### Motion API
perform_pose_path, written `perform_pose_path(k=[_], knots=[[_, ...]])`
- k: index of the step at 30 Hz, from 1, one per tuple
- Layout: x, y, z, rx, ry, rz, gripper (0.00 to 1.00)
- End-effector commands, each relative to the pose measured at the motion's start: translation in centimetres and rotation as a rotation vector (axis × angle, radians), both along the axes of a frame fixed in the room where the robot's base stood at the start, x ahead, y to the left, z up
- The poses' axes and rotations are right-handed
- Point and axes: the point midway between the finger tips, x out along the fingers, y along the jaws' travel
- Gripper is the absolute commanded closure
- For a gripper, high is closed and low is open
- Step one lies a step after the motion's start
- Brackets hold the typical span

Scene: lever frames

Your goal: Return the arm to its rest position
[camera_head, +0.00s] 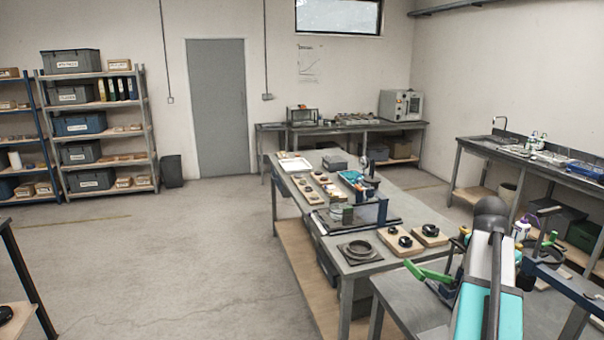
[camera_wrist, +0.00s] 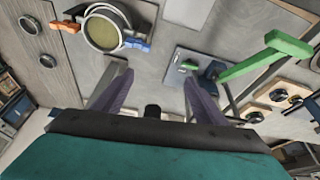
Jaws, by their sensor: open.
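My gripper (camera_wrist: 155,88) shows in the wrist view with its two fingers spread wide apart. Nothing is between them. It hangs over a grey bench top (camera_wrist: 150,60) and looks apart from the things there. My arm (camera_head: 490,285), white and teal with a dark joint at its top, stands at the lower right of the head view and hides part of the bench behind it. The gripper itself cannot be made out in the head view. A green lever (camera_wrist: 265,58) lies right of the fingers in the wrist view; a green lever (camera_head: 428,271) also shows in the head view.
A round clamp-like fitting (camera_wrist: 103,32) with orange and blue ends is ahead of the left finger. A long workbench (camera_head: 350,268) with wooden blocks and black knobs stands beyond. Shelves (camera_head: 100,130) and a grey door (camera_head: 218,105) line the back wall. The left floor is clear.

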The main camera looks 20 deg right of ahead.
Motion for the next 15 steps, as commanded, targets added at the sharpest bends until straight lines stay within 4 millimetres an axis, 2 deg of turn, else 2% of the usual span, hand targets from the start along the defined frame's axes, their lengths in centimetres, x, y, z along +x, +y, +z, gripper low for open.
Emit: perform_pose_path(k=[8, 15], knots=[[4.5, 4.8, -4.8, 0.036, 0.03, 0.167, 0.34], [9.4, 12.4, -11.2, 0.085, 0.073, 0.399, 0.34]])
